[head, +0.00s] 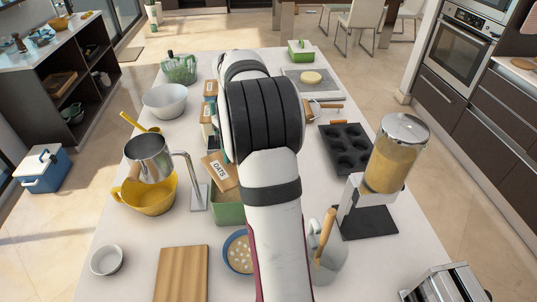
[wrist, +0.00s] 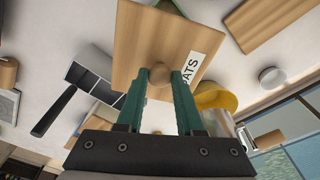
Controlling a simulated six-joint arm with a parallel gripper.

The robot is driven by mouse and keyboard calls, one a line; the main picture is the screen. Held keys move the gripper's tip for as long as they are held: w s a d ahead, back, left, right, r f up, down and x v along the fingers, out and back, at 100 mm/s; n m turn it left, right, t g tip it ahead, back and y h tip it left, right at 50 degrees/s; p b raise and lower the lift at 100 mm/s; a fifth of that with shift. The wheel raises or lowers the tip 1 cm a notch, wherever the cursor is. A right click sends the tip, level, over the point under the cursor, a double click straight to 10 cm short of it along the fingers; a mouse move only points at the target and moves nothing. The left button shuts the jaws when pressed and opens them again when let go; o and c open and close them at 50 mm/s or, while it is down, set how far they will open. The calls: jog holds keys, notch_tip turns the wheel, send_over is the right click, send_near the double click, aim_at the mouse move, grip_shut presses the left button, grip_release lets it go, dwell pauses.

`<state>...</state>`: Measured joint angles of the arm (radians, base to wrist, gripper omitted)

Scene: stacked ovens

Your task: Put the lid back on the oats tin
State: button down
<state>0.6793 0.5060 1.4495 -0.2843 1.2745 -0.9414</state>
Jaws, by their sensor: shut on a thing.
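The oats lid (head: 219,172) is a square wooden plate with a white "OATS" label. In the wrist view the lid (wrist: 150,42) is tilted and my gripper (wrist: 160,84) is shut on its round wooden knob (wrist: 160,74). In the head view my arm hides the gripper and part of the lid. A green tin (head: 229,213) stands on the counter just below the lid, partly hidden by my arm. The lid looks held above and apart from it; the exact gap cannot be told.
Left of the tin are a metal stand (head: 197,190) with a steel cup (head: 149,158) and a yellow bowl (head: 150,198). A blue bowl (head: 238,252) and a cutting board (head: 181,275) lie nearer. A muffin tray (head: 347,150) and a dispenser (head: 392,160) stand right.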

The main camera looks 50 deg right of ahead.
jog(key=shift+w+a, duration=0.2)
jog(key=shift+a, duration=0.15)
jog(key=shift+f, duration=3.05)
jog(key=shift+f, duration=0.15)
grip_release()
jog(key=shift+r, duration=3.5)
jog(key=shift+c, duration=0.3)
